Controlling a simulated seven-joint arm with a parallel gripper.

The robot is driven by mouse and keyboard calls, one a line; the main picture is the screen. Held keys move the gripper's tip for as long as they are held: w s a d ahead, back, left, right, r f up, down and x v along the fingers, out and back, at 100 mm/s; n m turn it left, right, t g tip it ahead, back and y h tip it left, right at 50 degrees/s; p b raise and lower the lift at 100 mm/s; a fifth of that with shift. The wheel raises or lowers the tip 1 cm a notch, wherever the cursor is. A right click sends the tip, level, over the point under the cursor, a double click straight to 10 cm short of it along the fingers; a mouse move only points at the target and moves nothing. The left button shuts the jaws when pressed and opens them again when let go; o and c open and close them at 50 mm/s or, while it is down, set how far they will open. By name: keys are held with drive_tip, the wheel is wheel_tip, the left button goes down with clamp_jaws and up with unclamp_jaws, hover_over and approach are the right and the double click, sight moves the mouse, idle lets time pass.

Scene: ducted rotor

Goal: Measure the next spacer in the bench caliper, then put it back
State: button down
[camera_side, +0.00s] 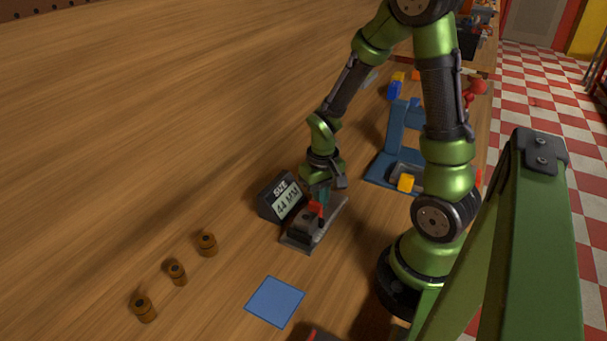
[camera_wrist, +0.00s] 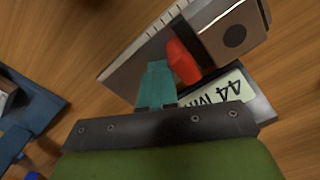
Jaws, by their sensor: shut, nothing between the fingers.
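The bench caliper (camera_side: 300,235) stands on the wooden bench, and its display (camera_side: 287,205) reads 44 MM. In the wrist view the caliper (camera_wrist: 215,32) has a grey block with a dark round mark and a red piece (camera_wrist: 183,62). My gripper (camera_side: 324,194) is low over the caliper. Its teal fingers (camera_wrist: 158,72) are shut and empty, right beside the red piece; I cannot tell whether they touch it. Three brown spacers, one nearer (camera_side: 144,309), one middle (camera_side: 177,273) and one farther (camera_side: 207,244), stand in a row left of the caliper. I can make out no spacer in the caliper.
A blue square (camera_side: 274,301) lies flat in front of the caliper. A blue stand (camera_side: 397,150) with a yellow part (camera_side: 405,183) is behind and right of it. A green beam (camera_side: 535,240) blocks the lower right. The bench at left is clear.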

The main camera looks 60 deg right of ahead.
drive_tip(key=shift+d, duration=0.55)
wheel_tip(320, 180, up, 8)
idle(0.9)
drive_tip(key=s+a+r+n+t+y, duration=0.2)
drive_tip(key=a+r+t, duration=0.5)
drive_tip(key=a+r, duration=0.6)
drive_tip(key=shift+s+a+r, duration=0.2)
drive_tip(key=shift+a+r, duration=0.05)
drive_tip(key=shift+r, duration=0.35)
